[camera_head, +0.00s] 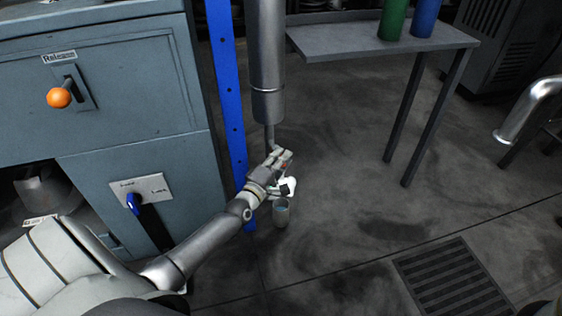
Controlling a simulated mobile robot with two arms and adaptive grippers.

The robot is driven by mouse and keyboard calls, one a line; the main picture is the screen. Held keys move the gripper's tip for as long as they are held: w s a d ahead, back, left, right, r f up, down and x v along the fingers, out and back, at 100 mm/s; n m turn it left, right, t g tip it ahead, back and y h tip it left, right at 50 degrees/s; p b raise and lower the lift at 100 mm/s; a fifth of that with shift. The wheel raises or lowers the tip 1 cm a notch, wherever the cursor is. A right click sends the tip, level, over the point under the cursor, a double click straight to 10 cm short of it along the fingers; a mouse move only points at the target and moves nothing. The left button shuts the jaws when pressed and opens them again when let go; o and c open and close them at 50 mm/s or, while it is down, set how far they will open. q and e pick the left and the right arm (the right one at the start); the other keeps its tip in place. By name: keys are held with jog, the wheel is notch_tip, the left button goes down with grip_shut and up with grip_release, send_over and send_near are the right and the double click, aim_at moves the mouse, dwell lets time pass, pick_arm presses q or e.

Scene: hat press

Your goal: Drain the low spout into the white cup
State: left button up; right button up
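A steel cylinder (267,60) hangs at upper centre, with a thin spout (270,137) pointing down from its bottom end. My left gripper (281,160) is just below the spout, with its fingers close to the spout's tip. A small white piece with a dark patch (288,186) shows beside the fingers; I cannot tell whether it is a cup or what holds it. The gripper's opening is too small to make out. My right gripper is not in view.
A blue upright post (229,90) stands left of the spout. A grey cabinet (120,90) with an orange-knobbed lever (60,97) and a blue knob (133,203) is at left. A grey table (380,42) stands at right. A floor grate (452,278) lies at lower right.

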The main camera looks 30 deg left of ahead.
pick_arm(q)
grip_shut()
